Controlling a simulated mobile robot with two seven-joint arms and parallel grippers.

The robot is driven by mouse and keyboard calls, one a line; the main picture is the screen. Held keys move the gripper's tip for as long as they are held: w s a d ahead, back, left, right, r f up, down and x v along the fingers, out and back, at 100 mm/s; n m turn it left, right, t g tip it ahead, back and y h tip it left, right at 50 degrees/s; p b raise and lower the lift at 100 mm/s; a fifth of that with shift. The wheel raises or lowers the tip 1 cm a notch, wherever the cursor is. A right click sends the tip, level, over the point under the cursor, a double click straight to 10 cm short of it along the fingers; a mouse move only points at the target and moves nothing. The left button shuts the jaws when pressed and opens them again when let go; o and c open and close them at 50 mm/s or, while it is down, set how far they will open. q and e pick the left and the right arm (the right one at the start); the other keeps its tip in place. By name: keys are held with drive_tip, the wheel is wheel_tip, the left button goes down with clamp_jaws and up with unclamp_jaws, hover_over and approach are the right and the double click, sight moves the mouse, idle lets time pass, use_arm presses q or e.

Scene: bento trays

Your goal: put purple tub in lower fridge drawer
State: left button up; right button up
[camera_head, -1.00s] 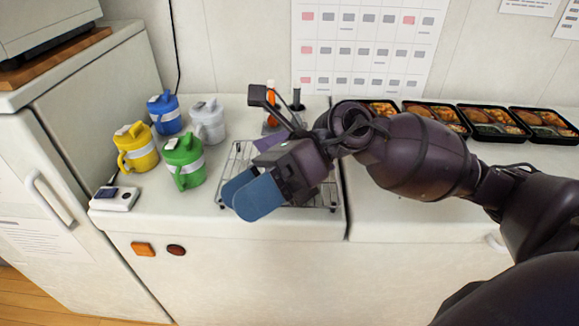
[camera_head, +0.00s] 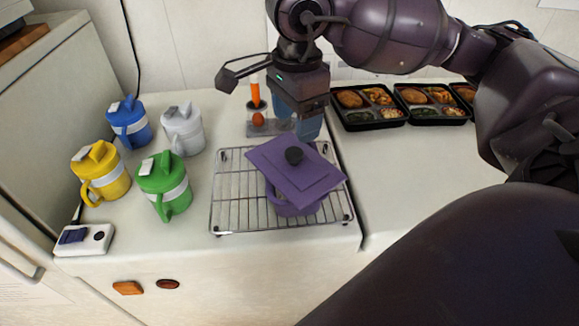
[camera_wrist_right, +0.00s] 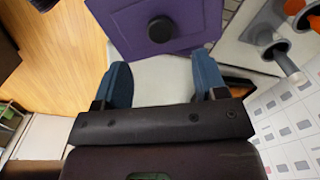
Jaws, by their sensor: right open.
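The purple tub (camera_head: 292,202) stands on a wire rack on the counter. Its square purple lid (camera_head: 297,177) with a black knob lies on top, skewed and tilted; it also shows at the top of the right wrist view (camera_wrist_right: 160,27). My right gripper (camera_head: 297,128) is behind the tub, pointing down, with its blue fingers apart and nothing between them. In the right wrist view my right gripper (camera_wrist_right: 160,80) faces the lid across a gap. The fridge (camera_head: 62,110) stands at the left; no open drawer shows. My left gripper is not in view.
Blue (camera_head: 129,122), grey (camera_head: 183,129), yellow (camera_head: 100,172) and green (camera_head: 164,186) jugs stand left of the wire rack (camera_head: 232,190). A white device (camera_head: 84,240) lies at the front left. A holder with an orange tube (camera_head: 255,92) is behind the rack. Bento trays (camera_head: 367,107) line the back right.

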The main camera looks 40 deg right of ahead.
sight(294, 151)
wheel_tip(294, 151, down, 8)
drive_tip(key=shift+a+f+b, duration=0.1)
drive_tip(key=shift+b, duration=0.25)
clamp_jaws()
idle(0.5)
